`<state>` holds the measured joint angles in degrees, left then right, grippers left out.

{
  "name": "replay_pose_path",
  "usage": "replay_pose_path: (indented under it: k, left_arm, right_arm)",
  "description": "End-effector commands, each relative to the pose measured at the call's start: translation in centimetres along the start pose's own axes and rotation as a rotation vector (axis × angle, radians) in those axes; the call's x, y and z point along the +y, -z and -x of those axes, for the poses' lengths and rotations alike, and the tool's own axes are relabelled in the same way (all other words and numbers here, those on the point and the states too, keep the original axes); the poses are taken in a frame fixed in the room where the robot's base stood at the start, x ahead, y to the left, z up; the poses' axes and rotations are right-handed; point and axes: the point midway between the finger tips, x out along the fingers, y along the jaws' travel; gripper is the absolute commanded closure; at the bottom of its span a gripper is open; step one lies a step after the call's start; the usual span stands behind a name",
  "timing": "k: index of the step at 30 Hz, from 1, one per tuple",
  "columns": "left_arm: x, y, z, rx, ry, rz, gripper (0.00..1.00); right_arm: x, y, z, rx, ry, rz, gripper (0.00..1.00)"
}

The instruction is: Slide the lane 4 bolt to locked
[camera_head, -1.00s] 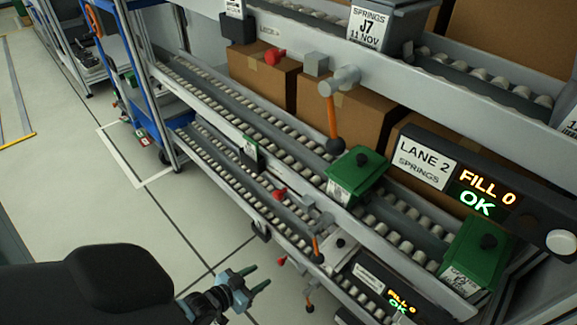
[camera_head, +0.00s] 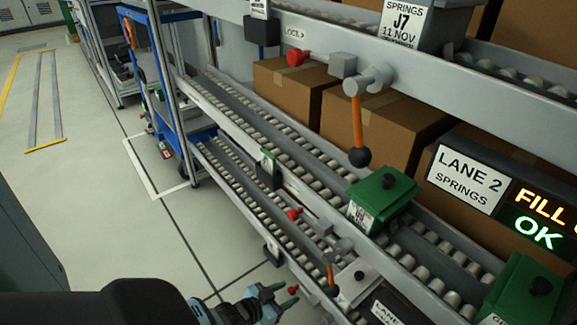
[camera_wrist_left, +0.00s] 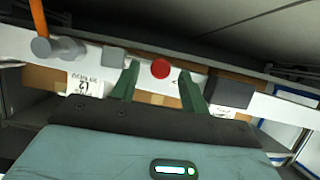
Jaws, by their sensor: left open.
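A red bolt knob (camera_head: 293,290) sits low on the front of the rack in the head view. It also shows in the left wrist view (camera_wrist_left: 160,68), on a white rail between my fingertips. No lane number is readable beside it, so I cannot confirm that it is lane 4's. My left gripper (camera_head: 284,296) is open beside this knob. In the wrist view its two green fingers (camera_wrist_left: 162,82) stand either side of the knob, with gaps showing. Whether the bolt is locked cannot be told. My right gripper is out of view.
Other red knobs sit higher, one by a LOCK mark (camera_head: 297,57) and one on the middle rail (camera_head: 294,213). In the wrist view, an orange-handled lever (camera_wrist_left: 38,18) and dark grey box (camera_wrist_left: 230,92) flank the knob. Open floor (camera_head: 90,230) lies left.

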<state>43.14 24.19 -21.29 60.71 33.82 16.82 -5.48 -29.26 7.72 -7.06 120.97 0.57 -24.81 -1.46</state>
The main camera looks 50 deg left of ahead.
Motion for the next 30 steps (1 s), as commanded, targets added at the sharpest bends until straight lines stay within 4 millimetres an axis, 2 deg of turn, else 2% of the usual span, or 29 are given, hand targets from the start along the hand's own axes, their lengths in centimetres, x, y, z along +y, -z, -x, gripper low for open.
replay_pose_path:
  k: [4, 13, 23, 30]
  left_arm:
    - [-0.03, -0.06, -0.95, -0.001, 0.0, -0.001, 0.55]
    - [-0.01, 0.04, -1.06, -0.001, 0.0, 0.0, 0.56]
    - [0.0, 0.04, -1.05, 0.0, 0.0, 0.0, 0.99]
    - [0.24, 0.04, -1.04, 0.0, 0.0, 0.001, 1.0]
  right_arm:
    - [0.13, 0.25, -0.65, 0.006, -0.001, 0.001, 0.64]
    - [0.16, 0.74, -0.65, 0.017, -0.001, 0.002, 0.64]
    - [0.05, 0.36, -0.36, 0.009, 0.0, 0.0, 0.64]
    - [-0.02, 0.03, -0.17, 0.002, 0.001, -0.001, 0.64]
